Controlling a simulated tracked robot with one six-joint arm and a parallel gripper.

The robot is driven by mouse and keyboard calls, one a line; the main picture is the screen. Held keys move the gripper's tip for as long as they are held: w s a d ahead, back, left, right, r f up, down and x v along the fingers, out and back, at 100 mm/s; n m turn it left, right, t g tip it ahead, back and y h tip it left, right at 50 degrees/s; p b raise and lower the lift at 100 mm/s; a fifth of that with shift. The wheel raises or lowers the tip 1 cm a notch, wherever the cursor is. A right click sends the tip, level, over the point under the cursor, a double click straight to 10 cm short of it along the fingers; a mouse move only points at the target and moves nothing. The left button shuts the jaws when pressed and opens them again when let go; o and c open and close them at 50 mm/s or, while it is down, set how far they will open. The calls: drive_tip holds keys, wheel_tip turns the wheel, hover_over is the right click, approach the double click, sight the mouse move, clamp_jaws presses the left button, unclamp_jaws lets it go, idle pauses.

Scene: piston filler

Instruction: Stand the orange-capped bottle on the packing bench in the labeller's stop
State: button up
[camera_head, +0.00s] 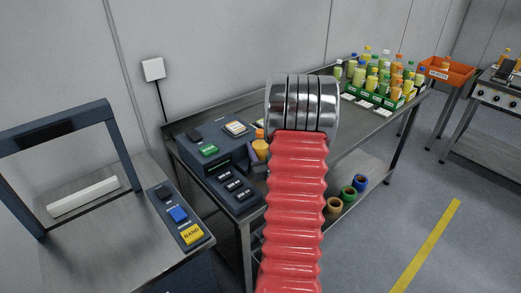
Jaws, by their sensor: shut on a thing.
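The labeller (222,172) is a dark blue-grey machine with a green button and several small dark buttons. It stands at the near left end of the steel packing bench (232,108). A bottle with an amber body (261,149) and an orange cap (259,133) shows at the labeller's right side, its right part hidden behind my arm. It looks upright. A small dark grey-purple block is just below it; I cannot tell whether the bottle touches it. My red ribbed arm with its metal rings fills the middle and hides my gripper.
Green crates (372,98) of several bottles stand at the bench's far end, with an orange bin (447,71) beyond. Several coloured rolls (348,193) lie on the lower shelf. A bander (193,234) with a dark arch stands at left.

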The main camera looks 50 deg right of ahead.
drive_tip(key=shift+f, duration=0.35)
drive_tip(key=shift+f, duration=0.1)
drive_tip(key=o, duration=1.4)
drive_tip(key=v, duration=1.2)
